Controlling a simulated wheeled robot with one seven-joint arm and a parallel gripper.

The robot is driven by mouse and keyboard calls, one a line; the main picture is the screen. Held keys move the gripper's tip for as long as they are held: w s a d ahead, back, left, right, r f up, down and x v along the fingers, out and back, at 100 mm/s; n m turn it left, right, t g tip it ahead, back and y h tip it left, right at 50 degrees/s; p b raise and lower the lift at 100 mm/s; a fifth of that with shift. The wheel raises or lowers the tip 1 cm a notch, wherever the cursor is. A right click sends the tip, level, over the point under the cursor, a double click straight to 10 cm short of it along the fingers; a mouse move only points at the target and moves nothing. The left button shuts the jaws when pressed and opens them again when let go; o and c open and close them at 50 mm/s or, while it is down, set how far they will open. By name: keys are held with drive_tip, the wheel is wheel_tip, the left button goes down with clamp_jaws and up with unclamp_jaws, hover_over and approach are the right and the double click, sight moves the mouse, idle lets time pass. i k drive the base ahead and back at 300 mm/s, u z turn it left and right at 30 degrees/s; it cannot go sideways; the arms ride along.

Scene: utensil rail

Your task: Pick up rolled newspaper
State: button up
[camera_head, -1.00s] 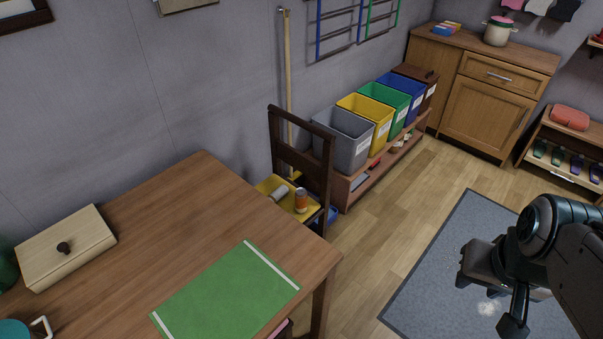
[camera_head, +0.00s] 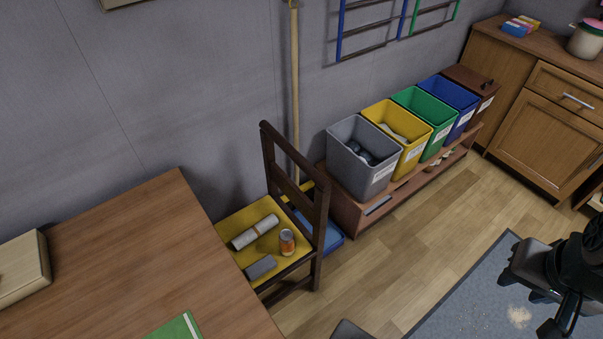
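The rolled newspaper (camera_head: 255,232) is a pale roll with a band around it. It lies on the yellow seat of a dark wooden chair (camera_head: 296,210). An orange can (camera_head: 287,242) stands to its right on the seat, and a grey flat block (camera_head: 260,268) lies in front of it. My gripper (camera_head: 545,300) is at the lower right, above the grey mat and far from the chair. Its fingers are dark and partly cut off by the frame edge, so I cannot tell whether they are open.
A wooden table (camera_head: 110,265) stands left of the chair, close to the seat. Grey, yellow, green and blue bins (camera_head: 362,160) stand on a low shelf behind right. A pole (camera_head: 295,90) leans behind the chair. Open floor (camera_head: 400,270) lies between chair and mat (camera_head: 470,295).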

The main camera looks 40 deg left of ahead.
sight(240, 242)
drive_tip(key=i, duration=2.35)
drive_tip(key=u, duration=4.25)
drive_tip(key=i, duration=0.5)
